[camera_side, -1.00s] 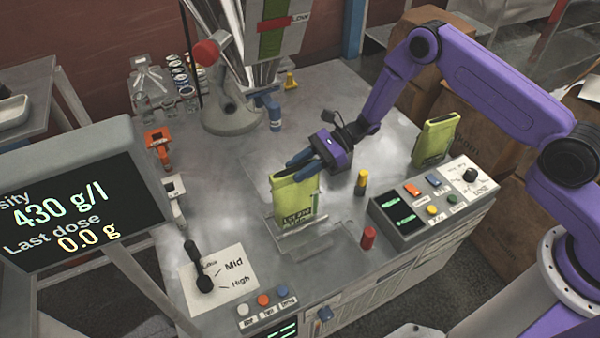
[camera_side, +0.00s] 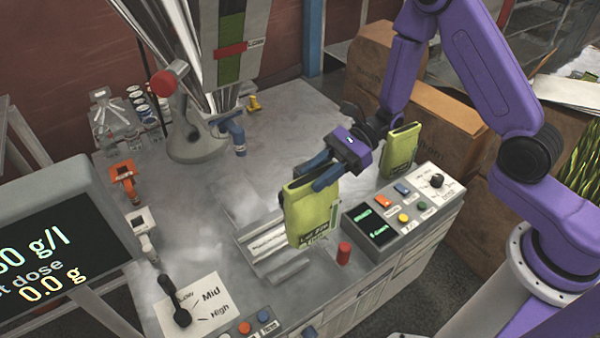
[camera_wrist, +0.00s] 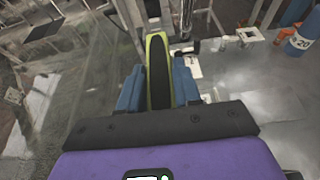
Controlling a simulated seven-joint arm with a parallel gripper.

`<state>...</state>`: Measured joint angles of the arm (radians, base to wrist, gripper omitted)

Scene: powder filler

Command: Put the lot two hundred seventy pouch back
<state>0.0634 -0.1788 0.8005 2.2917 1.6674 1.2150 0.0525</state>
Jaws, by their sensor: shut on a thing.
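A yellow-green pouch (camera_side: 311,213) with a dark label on its lower front hangs upright from my gripper (camera_side: 322,172). The label print is too small to read surely. In the wrist view the pouch (camera_wrist: 158,70) shows from above, with a dark open mouth, between my blue fingers (camera_wrist: 158,88). A second yellow-green pouch (camera_side: 400,152) stands at the back right, behind the control box; its label is not visible.
A red cylinder (camera_side: 344,253) stands just right of the held pouch. The control box (camera_side: 405,210) is further right. A lever (camera_side: 180,312) on a Mid/High card is at front left, and the filler column (camera_side: 195,140) is behind.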

